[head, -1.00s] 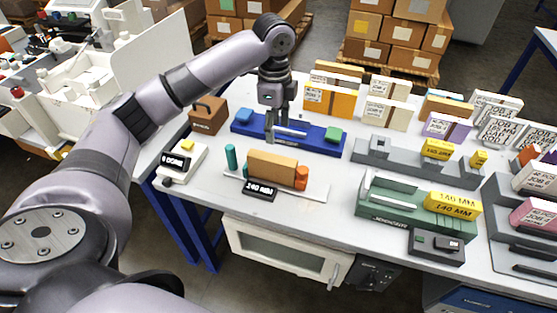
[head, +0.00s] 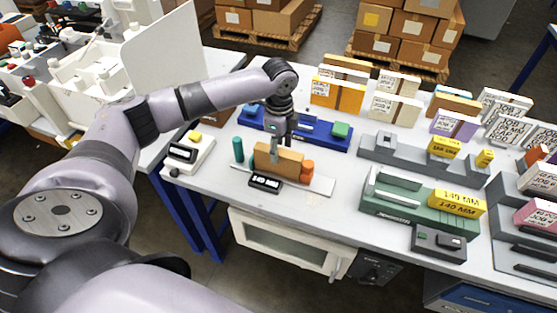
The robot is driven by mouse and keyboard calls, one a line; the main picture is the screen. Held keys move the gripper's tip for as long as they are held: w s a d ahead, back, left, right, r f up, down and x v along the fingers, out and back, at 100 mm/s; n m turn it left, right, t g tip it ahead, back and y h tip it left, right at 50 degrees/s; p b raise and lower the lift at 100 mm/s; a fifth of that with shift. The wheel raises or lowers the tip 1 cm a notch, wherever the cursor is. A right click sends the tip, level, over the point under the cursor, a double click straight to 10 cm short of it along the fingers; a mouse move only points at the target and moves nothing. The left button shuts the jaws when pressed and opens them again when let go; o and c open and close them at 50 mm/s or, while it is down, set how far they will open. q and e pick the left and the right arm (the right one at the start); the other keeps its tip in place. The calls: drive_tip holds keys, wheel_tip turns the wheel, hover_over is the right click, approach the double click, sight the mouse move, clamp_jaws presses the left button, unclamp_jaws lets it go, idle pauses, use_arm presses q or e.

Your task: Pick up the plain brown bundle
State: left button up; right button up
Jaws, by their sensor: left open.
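The plain brown bundle (head: 290,164) lies on a thin pale plate on the table, between a green cylinder (head: 238,149) and an orange block (head: 307,168). A small black display reading 140 MM (head: 265,182) sits in front of it. My left gripper (head: 277,152) is open and points down at the bundle. One finger shows in front of the bundle's upper face; the other is partly hidden behind its top edge. I cannot tell whether the fingers touch it. My right gripper is not in view.
Behind the bundle is a blue fixture (head: 318,131) with a green block. To the right stand a grey fixture (head: 385,152), a green machine (head: 400,198) and several labelled bundles. A white scale (head: 186,153) is at the left.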

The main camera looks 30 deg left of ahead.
use_arm(q)
drive_tip(key=shift+s+d+f+p, duration=0.1)
drive_tip(key=shift+s+f+p, duration=0.1)
drive_tip(key=shift+f, duration=1)
drive_tip(key=shift+s+d+f+p, duration=0.1)
drive_tip(key=shift+f+p, duration=0.1)
drive_tip(key=shift+f, duration=0.95)
drive_tip(key=shift+c, duration=0.6)
clamp_jaws()
